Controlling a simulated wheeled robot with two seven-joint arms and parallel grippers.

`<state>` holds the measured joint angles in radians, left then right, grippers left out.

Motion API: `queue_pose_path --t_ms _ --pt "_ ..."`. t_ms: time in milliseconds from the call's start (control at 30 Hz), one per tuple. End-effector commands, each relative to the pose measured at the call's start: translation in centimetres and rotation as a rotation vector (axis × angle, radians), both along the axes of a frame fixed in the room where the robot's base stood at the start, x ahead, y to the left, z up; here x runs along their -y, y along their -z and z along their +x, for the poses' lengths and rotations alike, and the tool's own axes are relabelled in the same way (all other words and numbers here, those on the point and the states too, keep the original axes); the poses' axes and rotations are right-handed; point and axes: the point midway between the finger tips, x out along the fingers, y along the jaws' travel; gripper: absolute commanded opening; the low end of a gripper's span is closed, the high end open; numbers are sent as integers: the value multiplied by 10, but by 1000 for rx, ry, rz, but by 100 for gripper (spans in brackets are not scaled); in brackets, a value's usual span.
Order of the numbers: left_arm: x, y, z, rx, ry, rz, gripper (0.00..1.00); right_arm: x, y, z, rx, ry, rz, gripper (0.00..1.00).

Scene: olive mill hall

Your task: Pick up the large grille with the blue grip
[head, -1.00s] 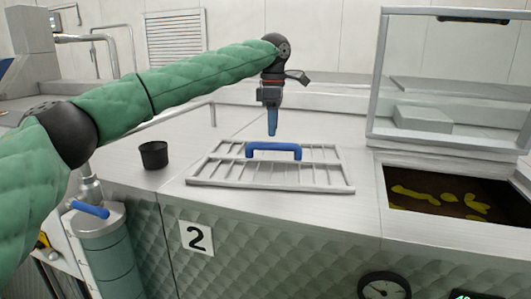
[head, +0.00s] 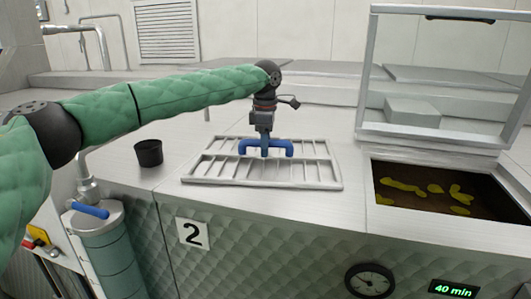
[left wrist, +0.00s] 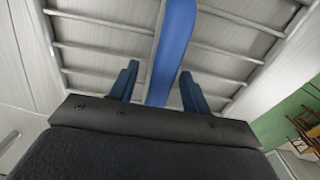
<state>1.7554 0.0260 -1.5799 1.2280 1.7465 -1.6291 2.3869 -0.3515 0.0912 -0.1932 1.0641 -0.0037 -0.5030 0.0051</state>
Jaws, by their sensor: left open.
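The large grille (head: 222,178) lies flat on the steel counter, with a blue grip (head: 282,150) standing up from its middle. My left gripper (head: 265,150) points down at the middle of the grip. In the left wrist view, the blue grip (left wrist: 174,50) runs between the two open fingers (left wrist: 160,88), with a gap showing on each side. The grille's bars (left wrist: 100,46) show beyond it. The fingers hide a small part of the grip in the head view. My right gripper is not in view.
A black cup (head: 148,153) stands left of the grille. An open vat (head: 450,190) with dark contents and a raised clear lid (head: 436,75) is at the right. A green cylinder with a blue handle (head: 90,209) stands at the front left. Bare counter (head: 300,215) lies before the grille.

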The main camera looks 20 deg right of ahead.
Motion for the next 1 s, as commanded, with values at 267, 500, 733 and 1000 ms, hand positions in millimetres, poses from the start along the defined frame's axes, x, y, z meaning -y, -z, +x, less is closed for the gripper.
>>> queue_pose_path --t_ms 267,500,733,1000 --pt "0 6 0 1 0 0 48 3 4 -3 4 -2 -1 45" --pt "0 5 0 1 0 0 20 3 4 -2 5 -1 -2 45" --pt "0 5 0 1 0 0 0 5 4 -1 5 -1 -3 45" --pt "0 5 0 1 0 0 0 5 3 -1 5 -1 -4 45"
